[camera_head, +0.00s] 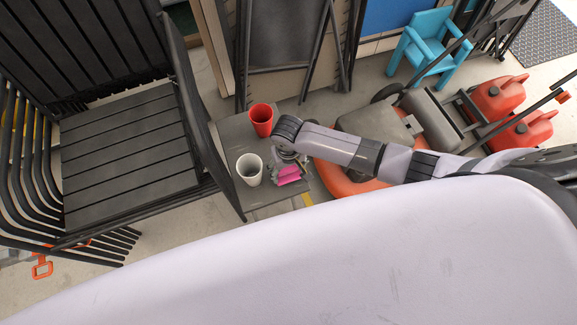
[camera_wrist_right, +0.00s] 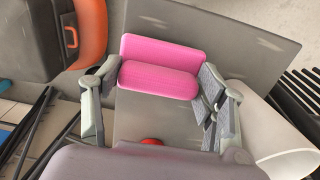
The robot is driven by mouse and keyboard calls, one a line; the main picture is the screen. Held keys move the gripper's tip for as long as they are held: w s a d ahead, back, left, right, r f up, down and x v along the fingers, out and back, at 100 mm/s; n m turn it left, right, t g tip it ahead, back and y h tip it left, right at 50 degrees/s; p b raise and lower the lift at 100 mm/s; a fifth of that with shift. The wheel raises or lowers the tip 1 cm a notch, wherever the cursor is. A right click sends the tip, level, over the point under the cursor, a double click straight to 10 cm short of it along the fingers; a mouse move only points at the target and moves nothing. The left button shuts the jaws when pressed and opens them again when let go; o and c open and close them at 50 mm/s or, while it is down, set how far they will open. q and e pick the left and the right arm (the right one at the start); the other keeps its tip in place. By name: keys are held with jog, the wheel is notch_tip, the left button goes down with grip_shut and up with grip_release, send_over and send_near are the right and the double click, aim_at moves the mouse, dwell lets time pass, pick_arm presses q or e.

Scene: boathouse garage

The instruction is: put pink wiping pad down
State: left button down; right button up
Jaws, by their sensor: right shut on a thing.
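The pink wiping pad (camera_head: 289,180) is between the fingers of my right gripper (camera_head: 287,166), over the right front part of a small grey table (camera_head: 238,133). In the right wrist view the pad (camera_wrist_right: 158,80) shows two rounded pink faces, and the right gripper's fingers (camera_wrist_right: 159,84) close on its two ends. The grey tabletop (camera_wrist_right: 215,40) lies behind it. I cannot tell whether the pad touches the tabletop. My left gripper is not in view.
A white cup (camera_head: 249,169) stands just left of the gripper, and a red cup (camera_head: 261,119) stands behind it. A black slatted chair (camera_head: 130,145) is left of the table. An orange mower (camera_head: 345,180) stands right, with red fuel cans (camera_head: 499,97) beyond.

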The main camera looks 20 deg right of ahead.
jog(key=shift+f, duration=0.4)
dwell(0.3)
jog(key=o, duration=1.2)
